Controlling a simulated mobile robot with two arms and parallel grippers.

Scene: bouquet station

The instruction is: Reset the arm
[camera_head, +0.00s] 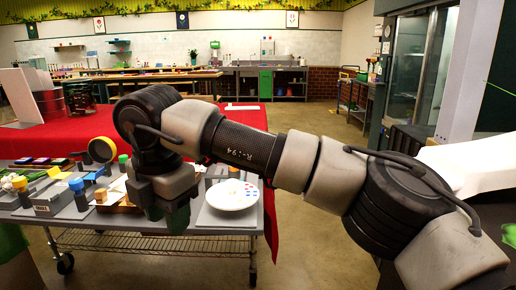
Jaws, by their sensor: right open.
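My right arm (250,145) reaches in from the right across the middle of the view. Its gripper (166,214) hangs over the front of a grey wheeled cart (110,223), pointing down. The jaws are open, and I see nothing held between them. A white round plate (232,195) with coloured dots lies on the cart just right of the gripper. The arm and gripper hide part of the cart top. My left gripper is not in view.
Blue-topped (79,194) and yellow-topped (21,188) items stand on the cart's left, with a yellow tape roll (102,149) behind. A red-covered table (60,135) lies beyond. A glass-doored cabinet (411,67) stands at right. Floor (310,235) right of the cart is clear.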

